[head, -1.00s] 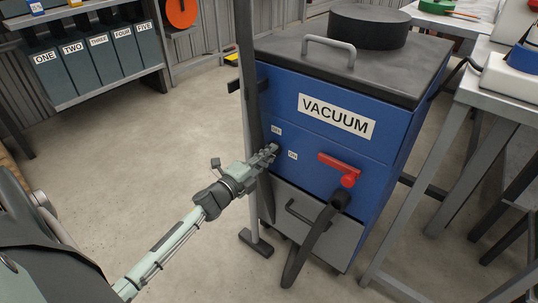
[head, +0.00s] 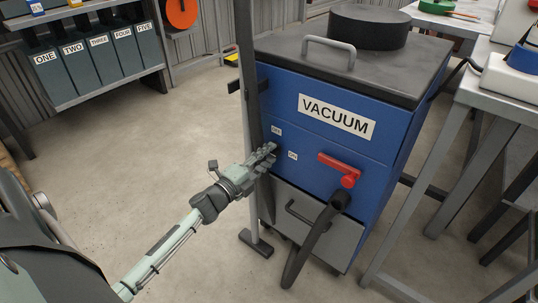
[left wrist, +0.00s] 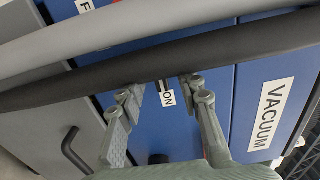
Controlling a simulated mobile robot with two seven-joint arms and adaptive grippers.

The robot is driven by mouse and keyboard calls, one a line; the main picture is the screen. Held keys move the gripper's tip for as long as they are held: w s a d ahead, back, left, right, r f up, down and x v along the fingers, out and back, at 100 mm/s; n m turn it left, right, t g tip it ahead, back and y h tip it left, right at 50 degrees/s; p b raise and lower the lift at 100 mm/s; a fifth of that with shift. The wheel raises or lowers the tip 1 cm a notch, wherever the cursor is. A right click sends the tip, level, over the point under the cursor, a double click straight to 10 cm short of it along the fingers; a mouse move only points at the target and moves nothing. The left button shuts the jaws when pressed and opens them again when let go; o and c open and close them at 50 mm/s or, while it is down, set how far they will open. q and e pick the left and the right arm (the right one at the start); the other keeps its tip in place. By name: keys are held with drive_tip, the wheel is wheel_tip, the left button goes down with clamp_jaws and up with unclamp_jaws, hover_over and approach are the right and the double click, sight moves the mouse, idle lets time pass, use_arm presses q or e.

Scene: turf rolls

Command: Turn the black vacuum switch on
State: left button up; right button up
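The blue vacuum cabinet (head: 345,150) carries a VACUUM label and small OFF and ON labels on its front. My left gripper (head: 272,149) is at the left part of this front, beside the ON label (head: 293,155). In the left wrist view its two fingers (left wrist: 160,86) are spread apart. A small dark piece (left wrist: 159,88), apparently the black switch, shows between the fingertips next to the ON label (left wrist: 168,98). Fingers and the dark bar hide much of it. I cannot tell its position or whether a finger touches it. My right gripper is not in view.
A dark post (head: 246,70) and a light grey pole stand close to the cabinet's left front, beside my gripper. A red handle (head: 340,166) and a black hose (head: 318,235) are to the right. A grey table (head: 463,95) stands at right. Open floor lies at left.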

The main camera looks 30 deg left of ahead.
use_arm(q)
drive_tip(key=s, duration=1.1)
drive_tip(key=shift+a, duration=0.4)
